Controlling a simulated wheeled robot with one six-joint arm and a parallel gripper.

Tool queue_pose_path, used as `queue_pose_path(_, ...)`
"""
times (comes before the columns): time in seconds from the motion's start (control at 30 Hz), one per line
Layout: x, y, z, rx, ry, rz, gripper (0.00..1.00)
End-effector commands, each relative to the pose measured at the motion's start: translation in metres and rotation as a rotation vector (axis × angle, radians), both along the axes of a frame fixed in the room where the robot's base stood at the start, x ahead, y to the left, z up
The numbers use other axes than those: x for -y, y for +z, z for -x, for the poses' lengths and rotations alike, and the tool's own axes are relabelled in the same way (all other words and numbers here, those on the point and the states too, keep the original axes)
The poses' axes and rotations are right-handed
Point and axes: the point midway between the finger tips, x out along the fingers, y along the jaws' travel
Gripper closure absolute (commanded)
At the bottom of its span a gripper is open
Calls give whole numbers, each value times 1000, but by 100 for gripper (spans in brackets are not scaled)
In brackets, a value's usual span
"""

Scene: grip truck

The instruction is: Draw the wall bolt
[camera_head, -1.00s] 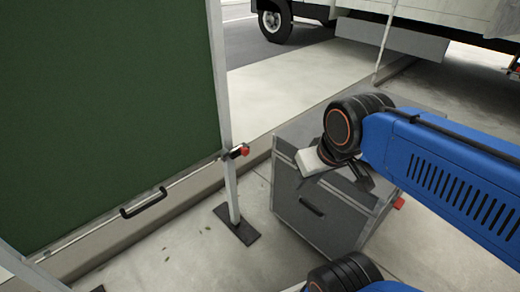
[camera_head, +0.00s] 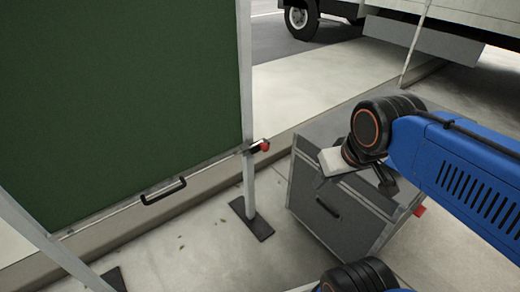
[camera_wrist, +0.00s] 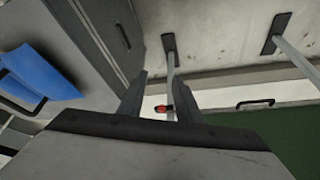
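The bolt has a red knob (camera_head: 264,146) on a short dark fitting at the light metal post on the right edge of the green panel (camera_head: 120,95). In the wrist view the red knob (camera_wrist: 163,109) shows between the fingers, some way beyond them. My gripper (camera_wrist: 164,82) is open and empty, its two dark fingers spread apart. In the head view my gripper (camera_head: 355,184) hangs in front of the grey case, right of the bolt and apart from it. Its fingers are partly hidden by the wrist there.
A grey case (camera_head: 345,215) stands right of the post, below my arm. A black handle (camera_head: 163,190) sits at the panel's lower edge. The post has a dark foot plate (camera_head: 252,219) on the concrete. A truck (camera_head: 440,40) stands behind. Floor before the panel is clear.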

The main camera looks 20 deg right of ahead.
Motion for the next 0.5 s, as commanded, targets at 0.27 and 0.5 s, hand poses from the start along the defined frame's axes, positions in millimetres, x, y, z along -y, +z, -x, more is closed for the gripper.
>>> queue_pose_path(0.27,0,0,0,0,0,0,69)
queue_pose_path(0.5,0,-2,-5,-29,39,29,100)
